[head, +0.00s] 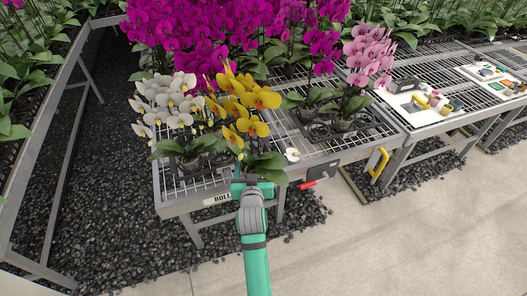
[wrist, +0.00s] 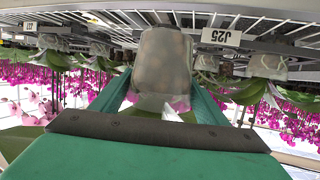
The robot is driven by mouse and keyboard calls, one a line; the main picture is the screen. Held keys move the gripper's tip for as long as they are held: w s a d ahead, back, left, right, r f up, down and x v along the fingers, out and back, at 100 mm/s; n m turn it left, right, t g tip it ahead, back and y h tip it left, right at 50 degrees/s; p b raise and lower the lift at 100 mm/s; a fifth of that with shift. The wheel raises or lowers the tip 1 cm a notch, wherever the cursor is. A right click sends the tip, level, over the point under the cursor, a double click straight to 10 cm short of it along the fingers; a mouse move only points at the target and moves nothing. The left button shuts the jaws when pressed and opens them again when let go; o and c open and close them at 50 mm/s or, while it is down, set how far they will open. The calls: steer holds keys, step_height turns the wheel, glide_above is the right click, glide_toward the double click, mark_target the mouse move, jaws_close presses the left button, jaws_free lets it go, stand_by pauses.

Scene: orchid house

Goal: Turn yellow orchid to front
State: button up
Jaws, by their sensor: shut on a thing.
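The yellow orchid (head: 252,101) stands upright at the front edge of the wire bench (head: 170,205). Its blooms face mostly toward the right and toward me. My gripper (head: 252,180) is at the foot of this plant, over the bench's front rail. In the wrist view, which looks upside down, my gripper (wrist: 160,100) has its green fingers on both sides of a cloudy, see-through pot (wrist: 162,60). The fingers are shut on this pot. In the head view leaves and my gripper hide the pot. I cannot tell whether it touches the bench.
A white orchid (head: 178,102) stands close on the left. Purple orchids (head: 190,35) crowd behind, and a pink orchid (head: 368,55) stands right. A small white item (head: 292,154) lies right of the yellow orchid. A red-handled thing (head: 307,185) and a yellow handle (head: 378,163) are at the front edge.

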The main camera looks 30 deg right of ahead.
steer(key=s+a+f+n+t+y, duration=0.1)
steer(key=s+a+f+n+y, duration=0.2)
steer(key=a+f, duration=0.9)
steer(key=s+a+f+n+t+y, duration=0.1)
steer(key=s+a+f+n+y, duration=0.2)
steer(key=a+f, duration=0.9)
steer(key=s+a+y, duration=0.1)
steer(key=s+a, duration=0.2)
steer(key=a, duration=0.3)
steer(key=shift+a+f+y, duration=0.25)
steer(key=shift+f+y, duration=0.15)
